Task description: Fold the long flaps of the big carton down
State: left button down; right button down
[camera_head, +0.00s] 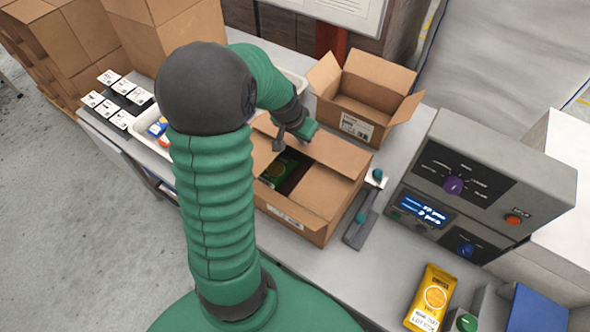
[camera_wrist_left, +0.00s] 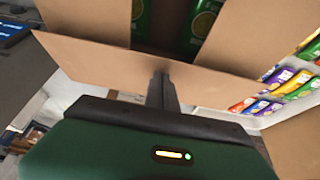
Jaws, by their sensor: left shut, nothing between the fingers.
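The big carton (camera_head: 349,205) stands on the bench in the middle of the head view, partly hidden by my left arm. Its right short flap (camera_head: 328,187) lies inward over the opening. The far long flap (camera_head: 335,153) slopes beside my gripper, and the near long flap (camera_head: 290,201) runs along the front edge. Green packs (camera_head: 280,172) show in the dark gap. My left gripper (camera_head: 293,143) is shut and empty at the far long flap. In the left wrist view its fingertips (camera_wrist_left: 160,78) overlap a flap (camera_wrist_left: 100,62); contact is unclear. My right gripper is out of view.
A smaller open carton (camera_head: 362,100) stands behind the big one. A tape dispenser-like tool (camera_head: 361,218) lies close to its right side. The grey weigher (camera_head: 470,190) stands further right. A yellow pack (camera_head: 433,298) lies at the front right.

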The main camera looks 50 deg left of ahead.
pick_arm(q)
jog(key=shift+s+d+f, duration=0.1)
jog(key=shift+d+f, duration=0.05)
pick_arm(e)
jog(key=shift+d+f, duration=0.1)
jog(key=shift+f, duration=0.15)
